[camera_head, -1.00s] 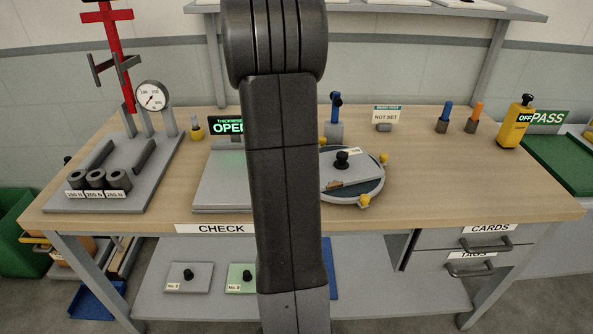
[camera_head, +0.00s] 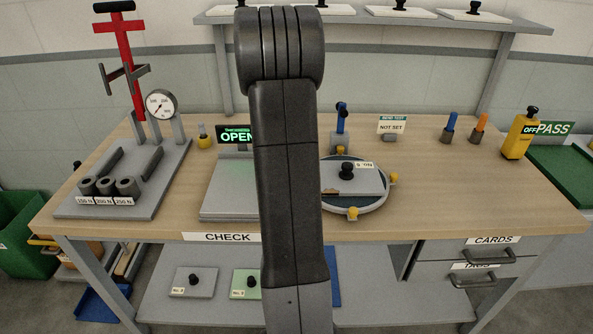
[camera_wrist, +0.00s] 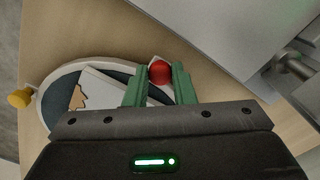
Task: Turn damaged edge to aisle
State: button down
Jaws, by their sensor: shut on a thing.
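A round turntable (camera_head: 378,205) with a dark top and pale rim stands on the bench, partly hidden by my arm in the head view. On it lies a pale plate (camera_head: 362,184) with a black knob and a white label. Its damaged edge shows as a brown ragged patch (camera_head: 331,192) at the front left; in the wrist view the patch is tan (camera_wrist: 77,98). Yellow knobs (camera_head: 394,177) stand around the rim. In the wrist view my gripper (camera_wrist: 160,80) has its green fingers shut on a red knob (camera_wrist: 160,72) at the rim. The head view hides my gripper.
A grey plate stand with an OPEN display (camera_head: 236,135) is left of the turntable. A weight fixture with a gauge (camera_head: 161,103) is at the far left. Blue and orange pens (camera_head: 479,122) and a yellow device (camera_head: 518,135) stand at the right. Bare bench lies right of the turntable.

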jog(key=shift+w, duration=0.1)
jog(key=c, duration=1.2)
grip_release()
notch_tip(320, 180, up, 14)
jog(key=shift+f, duration=0.1)
notch_tip(320, 180, down, 14)
jog(key=shift+r, duration=0.1)
